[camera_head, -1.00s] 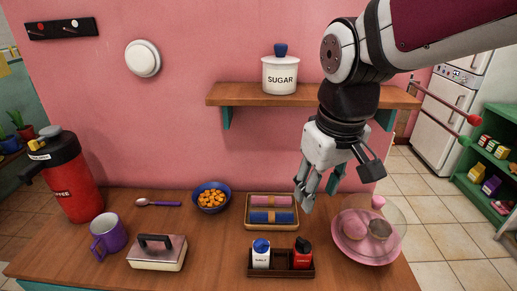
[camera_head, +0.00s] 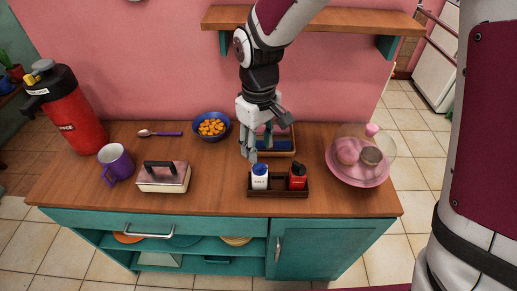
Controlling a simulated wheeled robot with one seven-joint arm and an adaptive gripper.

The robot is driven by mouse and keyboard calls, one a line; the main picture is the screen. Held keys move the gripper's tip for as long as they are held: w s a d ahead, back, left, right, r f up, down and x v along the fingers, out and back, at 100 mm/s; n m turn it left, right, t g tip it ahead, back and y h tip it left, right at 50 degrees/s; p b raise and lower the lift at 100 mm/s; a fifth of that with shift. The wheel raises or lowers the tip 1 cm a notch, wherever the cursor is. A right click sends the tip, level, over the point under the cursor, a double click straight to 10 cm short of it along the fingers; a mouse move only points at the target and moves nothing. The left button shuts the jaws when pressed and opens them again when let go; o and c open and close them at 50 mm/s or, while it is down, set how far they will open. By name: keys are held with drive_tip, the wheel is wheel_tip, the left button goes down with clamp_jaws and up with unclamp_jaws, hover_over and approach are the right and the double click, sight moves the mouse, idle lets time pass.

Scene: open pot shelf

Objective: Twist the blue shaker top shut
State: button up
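The white shaker with the blue top (camera_head: 259,170) stands upright in the left part of a small dark tray (camera_head: 280,193) on the counter. A red shaker with a black top (camera_head: 297,176) stands beside it on the right. My gripper (camera_head: 258,152) points down just above and behind the blue top, in front of the tan tray. Its fingers look parted with nothing between them. I cannot tell whether a fingertip touches the blue top.
A tan tray (camera_head: 287,153) lies behind my gripper, partly hidden. A pink dish with a clear dome (camera_head: 358,179) stands right. A blue bowl (camera_head: 211,126), butter dish (camera_head: 163,178), purple mug (camera_head: 116,163) and red flask (camera_head: 75,120) stand left. The counter's front left is clear.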

sight(259, 167)
wheel_tip(259, 167, down, 8)
drive_tip(key=shift+r, duration=0.25)
clamp_jaws()
